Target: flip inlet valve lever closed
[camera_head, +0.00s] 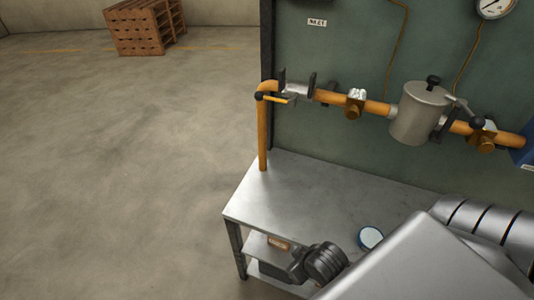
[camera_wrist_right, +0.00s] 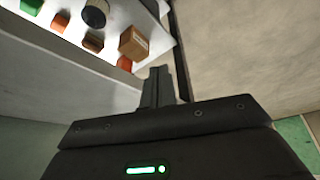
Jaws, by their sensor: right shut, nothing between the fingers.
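The inlet valve (camera_head: 297,90) sits on the orange pipe near its left bend, below a small white label (camera_head: 317,22). Its yellow lever (camera_head: 276,99) points left, roughly along the pipe, with a dark knob at its end by the bend. Nothing touches the lever. My right gripper, dark and partly hidden in the head view, is low by the bench's front edge, well below and apart from the valve. In the right wrist view its fingers (camera_wrist_right: 158,84) are together and empty. My left gripper is not in view.
A metal bench (camera_head: 300,190) stands under the pipe, with a blue-rimmed round item (camera_head: 370,238) on top. A cardboard box (camera_wrist_right: 133,43) and several other items are on its lower shelf. A filter canister (camera_head: 418,112) is farther right. The floor left is clear up to brown crates (camera_head: 140,28).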

